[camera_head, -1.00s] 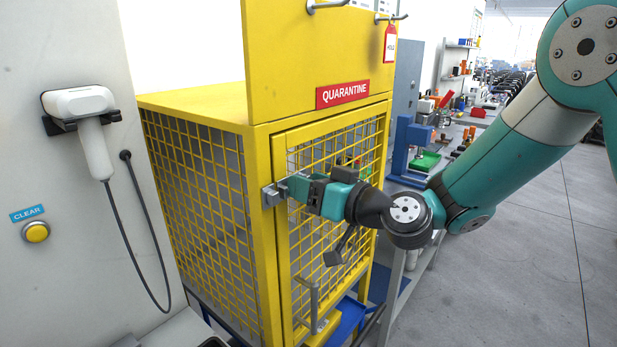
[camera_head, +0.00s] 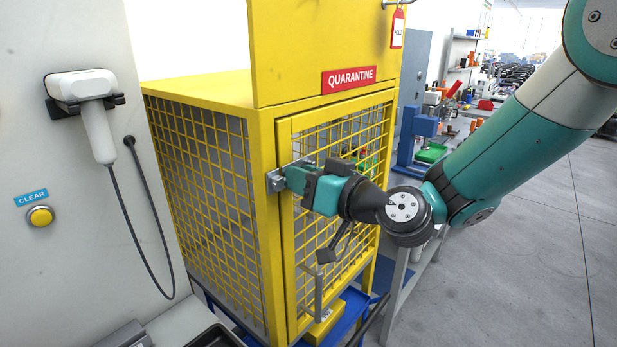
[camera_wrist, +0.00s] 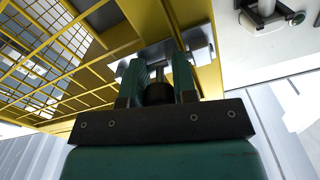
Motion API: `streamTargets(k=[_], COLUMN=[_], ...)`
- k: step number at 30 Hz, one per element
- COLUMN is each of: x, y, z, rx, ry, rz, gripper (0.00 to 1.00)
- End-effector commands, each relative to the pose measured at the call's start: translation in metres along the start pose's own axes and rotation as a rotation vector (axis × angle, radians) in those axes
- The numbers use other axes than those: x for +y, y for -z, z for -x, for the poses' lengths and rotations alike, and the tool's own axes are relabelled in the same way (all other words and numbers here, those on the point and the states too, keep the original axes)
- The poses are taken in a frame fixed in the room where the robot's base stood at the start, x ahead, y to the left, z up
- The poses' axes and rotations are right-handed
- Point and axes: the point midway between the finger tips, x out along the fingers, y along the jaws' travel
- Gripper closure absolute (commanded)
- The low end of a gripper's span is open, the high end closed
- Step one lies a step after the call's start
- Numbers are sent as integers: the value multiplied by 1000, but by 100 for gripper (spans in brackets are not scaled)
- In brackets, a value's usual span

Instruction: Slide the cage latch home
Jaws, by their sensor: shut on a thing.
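The yellow cage (camera_head: 263,230) has a mesh door (camera_head: 284,225) with a grey metal latch (camera_head: 275,181) at its left edge, level with the upper part of the mesh. My gripper (camera_head: 289,178) reaches in from the right to the latch. In the wrist view, my gripper (camera_wrist: 158,78) has its two teal fingers closed on the latch's dark knob (camera_wrist: 158,92). The silver latch plate (camera_wrist: 198,53) lies across the door frame behind the fingertips. The fingers hide part of the latch, so I cannot tell how far the bolt reaches into its keeper.
A red QUARANTINE sign (camera_head: 348,79) is on the cage's upper panel. A grey door handle (camera_head: 319,297) stands out below my wrist. At left, a white wall carries a handheld scanner (camera_head: 97,130) with a hanging cable and a yellow button (camera_head: 40,216). Open floor lies at right.

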Motion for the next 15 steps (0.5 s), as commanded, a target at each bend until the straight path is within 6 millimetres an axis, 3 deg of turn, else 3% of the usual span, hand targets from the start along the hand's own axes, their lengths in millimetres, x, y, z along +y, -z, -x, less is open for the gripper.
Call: streamTargets(k=[3,4,7,15], x=[-3,-3,-2,-1], y=[-1,-1,-1,0], z=[0,0,0,0], rx=[-4,-4,-4,-3], ry=[6,7,6,3], rz=[-5,-5,-4,-3], gripper=[100,69,48,48])
